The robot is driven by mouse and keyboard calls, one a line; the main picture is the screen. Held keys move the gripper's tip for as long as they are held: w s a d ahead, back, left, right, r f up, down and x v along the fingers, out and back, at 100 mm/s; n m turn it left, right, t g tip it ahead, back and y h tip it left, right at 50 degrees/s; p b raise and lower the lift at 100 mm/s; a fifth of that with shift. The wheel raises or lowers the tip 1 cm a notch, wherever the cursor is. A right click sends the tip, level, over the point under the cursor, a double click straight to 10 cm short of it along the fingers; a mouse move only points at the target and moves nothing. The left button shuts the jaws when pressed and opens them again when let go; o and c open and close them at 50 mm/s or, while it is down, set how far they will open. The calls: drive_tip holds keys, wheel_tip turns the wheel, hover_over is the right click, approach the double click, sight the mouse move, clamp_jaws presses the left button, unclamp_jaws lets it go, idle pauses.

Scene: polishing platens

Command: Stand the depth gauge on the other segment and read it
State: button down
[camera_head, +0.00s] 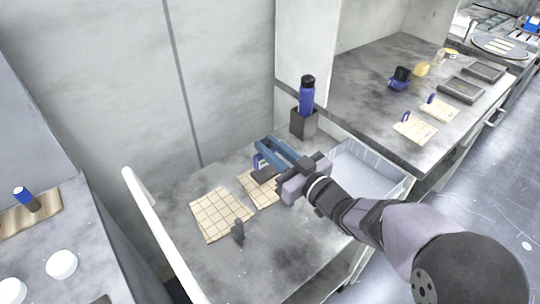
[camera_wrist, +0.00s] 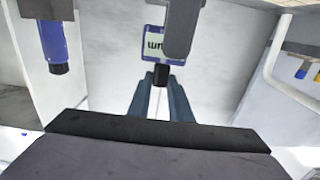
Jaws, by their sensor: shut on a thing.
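Two tan, grid-marked segments lie on the grey bench: the left one (camera_head: 220,214) is in full view, and the right one (camera_head: 262,197) is partly hidden by my gripper. My gripper (camera_head: 264,150) is above the back of the right segment, its blue fingers pointing back-left. It is shut on the depth gauge (camera_head: 258,161), of which a blue edge shows. In the wrist view the gauge's blue-framed display (camera_wrist: 157,44) is between and beyond the fingertips (camera_wrist: 161,78). A dark grey cylinder partly covers the display, and no full reading is legible. Whether the gauge touches the segment is hidden.
A small dark grey piece (camera_head: 238,231) stands at the left segment's front edge. A blue bottle (camera_head: 306,97) stands in a grey holder (camera_head: 304,124) behind. A clear bin (camera_head: 368,177) is right of my gripper. A white rail (camera_head: 158,226) borders the left side.

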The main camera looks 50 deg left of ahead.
sight(270, 176)
drive_tip(key=shift+f, duration=1.45)
drive_tip(key=shift+f, duration=0.2)
drive_tip(key=c, duration=1.6)
unclamp_jaws()
drive_tip(key=shift+r, duration=0.2)
drive_tip(key=d+b, duration=0.2)
drive_tip(key=d, duration=1)
